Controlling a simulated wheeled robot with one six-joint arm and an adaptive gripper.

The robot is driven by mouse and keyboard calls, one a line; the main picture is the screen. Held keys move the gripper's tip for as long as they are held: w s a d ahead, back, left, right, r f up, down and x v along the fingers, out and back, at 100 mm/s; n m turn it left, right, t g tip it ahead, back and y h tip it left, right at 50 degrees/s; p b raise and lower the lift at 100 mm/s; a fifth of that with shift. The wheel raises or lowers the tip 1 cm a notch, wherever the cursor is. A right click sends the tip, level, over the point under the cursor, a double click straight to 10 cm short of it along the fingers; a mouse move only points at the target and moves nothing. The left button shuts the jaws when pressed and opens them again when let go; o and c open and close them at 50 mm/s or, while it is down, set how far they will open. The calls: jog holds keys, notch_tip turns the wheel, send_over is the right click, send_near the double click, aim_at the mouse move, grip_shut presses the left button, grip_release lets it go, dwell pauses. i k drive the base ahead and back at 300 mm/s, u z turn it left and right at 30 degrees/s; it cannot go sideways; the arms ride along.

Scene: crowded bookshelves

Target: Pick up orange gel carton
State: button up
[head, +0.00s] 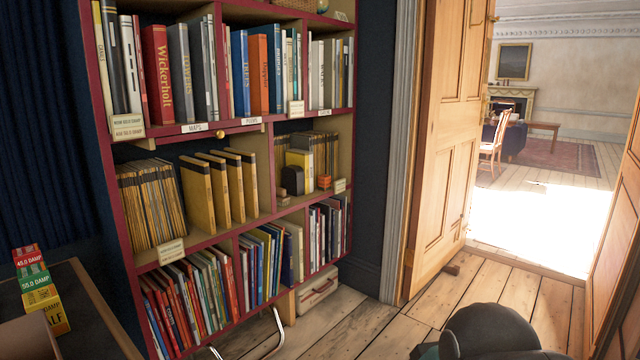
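A small orange box (324,182) stands at the front of the middle shelf, right of a dark rounded object; its label is too small to read, so I cannot tell if it is the gel carton. At the far left, a row of small cartons stands on a dark table: a red one (27,262), a green one (33,280), and yellow-orange ones (45,303). I cannot tell whether any of these is the gel carton. A dark grey rounded part of my own body shows at the bottom right. My gripper is not in view.
A red-edged bookcase (238,234) is crowded with books and folders. The dark table (95,325) is at the lower left. A white case (318,291) lies on the floor by the bookcase. An open wooden door (452,130) stands to the right. The wooden floor (350,330) ahead is mostly clear.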

aim_at(324, 181)
jog(key=u, duration=0.2)
jog(key=i, duration=1.9)
jog(key=u, duration=0.45)
jog(key=i, duration=0.65)
jog(key=u, duration=0.1)
